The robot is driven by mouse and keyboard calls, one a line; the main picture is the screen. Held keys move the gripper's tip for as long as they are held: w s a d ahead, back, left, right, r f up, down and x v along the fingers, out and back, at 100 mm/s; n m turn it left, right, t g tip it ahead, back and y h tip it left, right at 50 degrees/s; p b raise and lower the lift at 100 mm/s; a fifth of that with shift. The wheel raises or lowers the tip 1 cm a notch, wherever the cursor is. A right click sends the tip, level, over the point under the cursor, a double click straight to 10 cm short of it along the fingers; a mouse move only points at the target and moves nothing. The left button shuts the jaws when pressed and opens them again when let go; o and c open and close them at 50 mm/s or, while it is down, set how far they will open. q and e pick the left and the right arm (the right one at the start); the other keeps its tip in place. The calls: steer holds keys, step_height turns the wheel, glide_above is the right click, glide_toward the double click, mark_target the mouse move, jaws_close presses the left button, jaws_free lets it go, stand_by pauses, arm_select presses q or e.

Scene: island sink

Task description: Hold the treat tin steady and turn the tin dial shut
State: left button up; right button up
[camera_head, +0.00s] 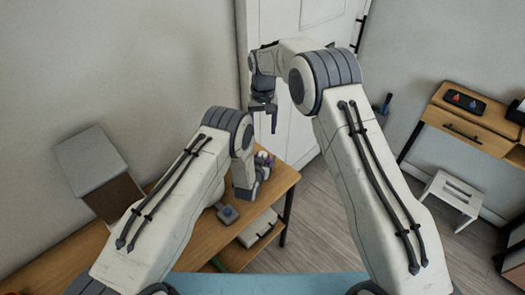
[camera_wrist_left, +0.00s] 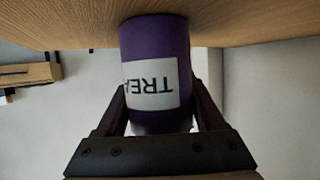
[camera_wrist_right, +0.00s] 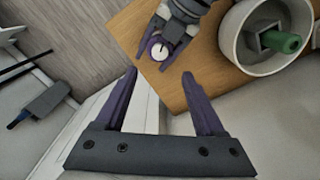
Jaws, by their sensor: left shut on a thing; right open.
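The treat tin (camera_wrist_left: 155,60) is a purple cylinder with a white label reading "TREA", upside down in the left wrist view, standing on the wooden table. My left gripper (camera_wrist_left: 157,102) is shut on it, with one dark finger on each side. In the right wrist view the tin dial (camera_wrist_right: 158,48) is a round white face with a black mark, inside a purple rim. My right gripper (camera_wrist_right: 160,74) is open and empty, above and apart from the dial. In the head view my right gripper (camera_head: 263,108) hangs in the air beyond the left arm, which mostly hides the tin.
A pale round pot (camera_wrist_right: 232,45) holding a grey block with a green cylinder stands close to the tin. The table edge (camera_wrist_right: 172,92) is near the tin. A grey-topped box (camera_head: 92,160) stands at the left; a small blue-grey object (camera_head: 228,213) lies on the table.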

mark_target(263, 154)
step_height(263, 154, down, 11)
steer(key=shift+f, duration=0.1)
steer(key=shift+c, duration=0.3)
jaws_close()
steer(key=shift+n, duration=2.3)
steer(key=shift+o, duration=0.3)
jaws_free()
